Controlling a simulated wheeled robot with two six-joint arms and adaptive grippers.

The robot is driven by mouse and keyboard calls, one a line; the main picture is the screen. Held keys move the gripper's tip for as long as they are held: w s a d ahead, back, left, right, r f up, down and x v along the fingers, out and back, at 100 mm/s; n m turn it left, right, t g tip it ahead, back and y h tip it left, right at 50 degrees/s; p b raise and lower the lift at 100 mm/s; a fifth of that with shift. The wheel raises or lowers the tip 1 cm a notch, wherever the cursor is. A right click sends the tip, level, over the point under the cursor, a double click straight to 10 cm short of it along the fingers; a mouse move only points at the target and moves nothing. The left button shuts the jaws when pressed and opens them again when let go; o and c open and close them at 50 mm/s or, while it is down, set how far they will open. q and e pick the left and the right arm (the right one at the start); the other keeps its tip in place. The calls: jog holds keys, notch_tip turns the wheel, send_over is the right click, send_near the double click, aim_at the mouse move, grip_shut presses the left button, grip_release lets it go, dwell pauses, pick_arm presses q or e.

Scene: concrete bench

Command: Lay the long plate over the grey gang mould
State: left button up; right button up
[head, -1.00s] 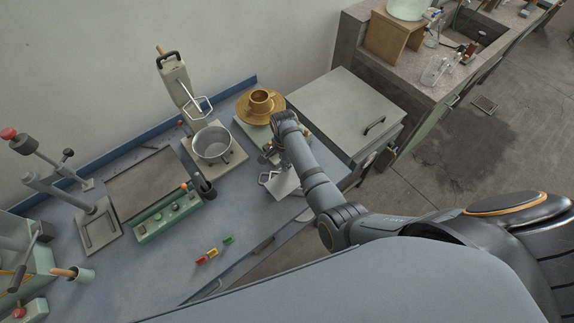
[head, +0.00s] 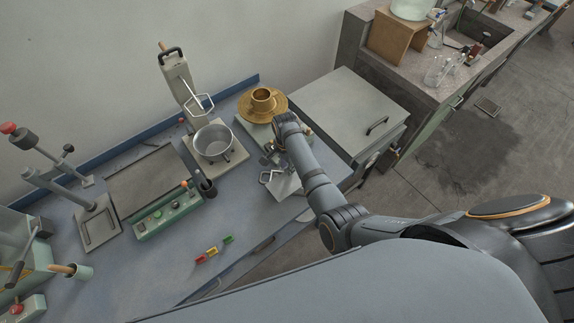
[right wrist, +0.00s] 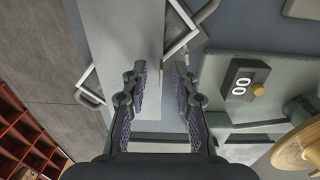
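A flat light grey plate (head: 286,183) shows at the bench's right end in the head view. In the right wrist view, this long plate (right wrist: 125,35) runs from the top edge down behind my fingers. Bent metal bars, apparently of the grey gang mould (right wrist: 189,35), stick out on both sides of it; they also show in the head view (head: 264,178). The plate hides the rest, and I cannot tell whether they touch. My right gripper (right wrist: 158,82) is above the plate, its fingers apart with nothing clearly gripped. My left gripper is out of view.
A metal bowl (head: 213,141) stands on a mixer base to the left. Small coloured blocks (head: 213,250) lie near the front edge. The bench middle is clear.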

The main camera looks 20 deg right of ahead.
notch_tip(320, 180, up, 5)
jog(key=p, duration=0.5)
jog(key=shift+w+r, duration=0.15)
notch_tip(320, 180, up, 8)
jog(key=shift+f, duration=0.2)
